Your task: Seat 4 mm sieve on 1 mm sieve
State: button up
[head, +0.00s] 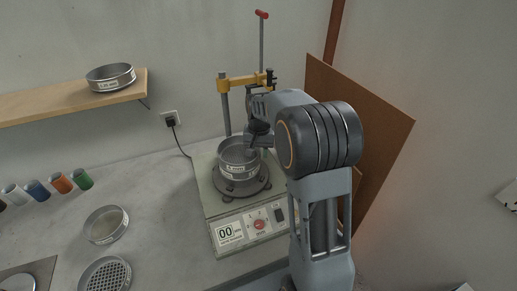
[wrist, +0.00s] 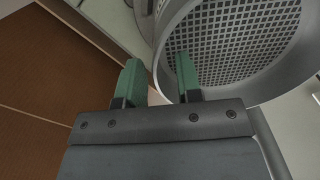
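A steel sieve with a coarse square mesh (wrist: 235,40) fills the upper right of the wrist view. In the head view the upper sieve (head: 237,157), whose label seems to read 4 mm, stands level at the top of the stack on the shaker. A lower ring (head: 240,186) shows under it; its label is too small to read, and I cannot tell whether the two are fully seated. My gripper (wrist: 157,68) has its green fingers on either side of the sieve's wall, one outside and one inside, with gaps showing. In the head view it is partly hidden behind my arm.
The shaker (head: 211,208) has a control panel and a post with a yellow clamp (head: 238,82). A fine sieve (head: 105,225) and a coarse one (head: 84,283) lie on the bench. Another sieve (head: 110,78) sits on the wall shelf (head: 50,103). A brown board (head: 375,120) stands at right.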

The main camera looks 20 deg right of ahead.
notch_tip(320, 180, up, 14)
jog(key=shift+b, duration=0.4)
dwell(0.5)
jog(key=s+a+f+n+t, duration=0.2)
jog(key=s+a+f, duration=0.1)
jog(key=s, duration=0.7)
jog(key=s+a+f+n+t, duration=0.2)
jog(key=s+a+f+n, duration=0.1)
jog(key=s, duration=0.7)
jog(key=shift+s+f+t, duration=0.15)
jog(key=shift+f+t, duration=0.15)
jog(key=shift+f, duration=0.35)
jog(key=shift+a, duration=0.15)
